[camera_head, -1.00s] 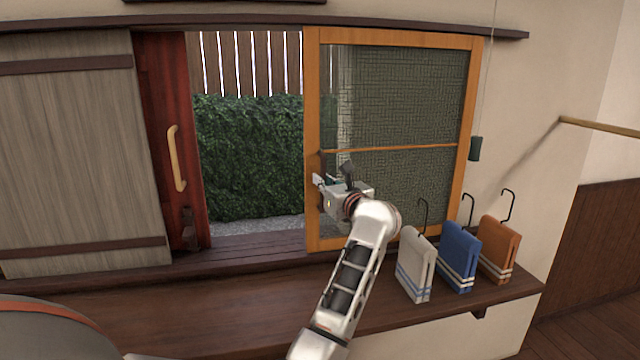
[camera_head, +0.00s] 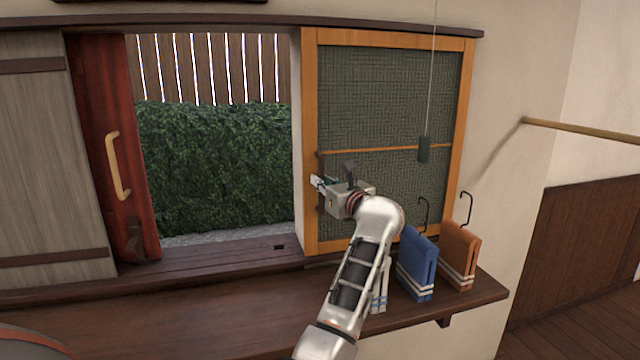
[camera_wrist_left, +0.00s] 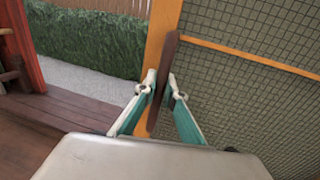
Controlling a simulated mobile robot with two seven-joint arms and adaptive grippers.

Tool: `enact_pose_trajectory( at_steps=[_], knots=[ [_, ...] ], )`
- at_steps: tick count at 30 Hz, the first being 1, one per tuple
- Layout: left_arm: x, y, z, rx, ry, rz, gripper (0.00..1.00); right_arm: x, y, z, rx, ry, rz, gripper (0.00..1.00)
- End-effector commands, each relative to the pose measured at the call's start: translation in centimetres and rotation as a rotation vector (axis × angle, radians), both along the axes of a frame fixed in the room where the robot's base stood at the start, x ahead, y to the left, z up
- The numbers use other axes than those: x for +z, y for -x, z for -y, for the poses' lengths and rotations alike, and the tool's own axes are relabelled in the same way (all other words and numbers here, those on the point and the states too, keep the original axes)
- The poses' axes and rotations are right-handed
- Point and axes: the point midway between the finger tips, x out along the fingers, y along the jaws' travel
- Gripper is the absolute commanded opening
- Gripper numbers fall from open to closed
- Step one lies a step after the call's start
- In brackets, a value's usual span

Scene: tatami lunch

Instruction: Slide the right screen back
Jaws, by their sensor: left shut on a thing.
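The right screen (camera_head: 382,110) is a light wooden frame with dark green mesh and a middle rail. It stands upright at the right of the window opening, in front of the wall. Its left stile (camera_head: 310,110) is just right of the opening's pale jamb. My left gripper (camera_head: 318,184) is at that stile, partly hidden by its own wrist. In the left wrist view, my left gripper (camera_wrist_left: 160,86) has its two fingers either side of the upright dark brown handle (camera_wrist_left: 168,55) and is shut on it. My right gripper is out of view.
A red door panel (camera_head: 95,100) with a pale handle stands left of the opening. Blue (camera_head: 415,265) and orange (camera_head: 458,255) towels stand on the shelf (camera_head: 200,325); a white one is mostly behind my arm. A cord weight (camera_head: 424,150) hangs before the screen.

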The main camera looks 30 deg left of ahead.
Motion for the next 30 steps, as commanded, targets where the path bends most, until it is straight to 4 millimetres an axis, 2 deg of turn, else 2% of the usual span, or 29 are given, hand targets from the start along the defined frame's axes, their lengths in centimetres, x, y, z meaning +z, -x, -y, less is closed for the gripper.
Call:
enact_pose_trajectory(
  at_steps=[8, 9, 10, 22, 30],
  knots=[
    [-0.1, 0.0, 0.1, -0.001, 0.002, -0.001, 0.0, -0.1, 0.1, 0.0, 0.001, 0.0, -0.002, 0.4],
    [-0.1, 0.0, 0.1, -0.001, 0.002, -0.001, 0.2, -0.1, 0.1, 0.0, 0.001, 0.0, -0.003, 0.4],
    [-0.1, 0.0, 0.1, -0.001, 0.002, -0.001, 0.27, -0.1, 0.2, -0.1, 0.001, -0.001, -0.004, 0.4],
    [-0.1, 0.1, 0.4, -0.002, 0.001, 0.0, 0.27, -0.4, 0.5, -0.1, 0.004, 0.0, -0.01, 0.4],
    [-0.1, 2.0, 3.9, -0.004, 0.004, 0.001, 0.27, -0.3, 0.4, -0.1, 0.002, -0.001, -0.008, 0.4]
  ],
)
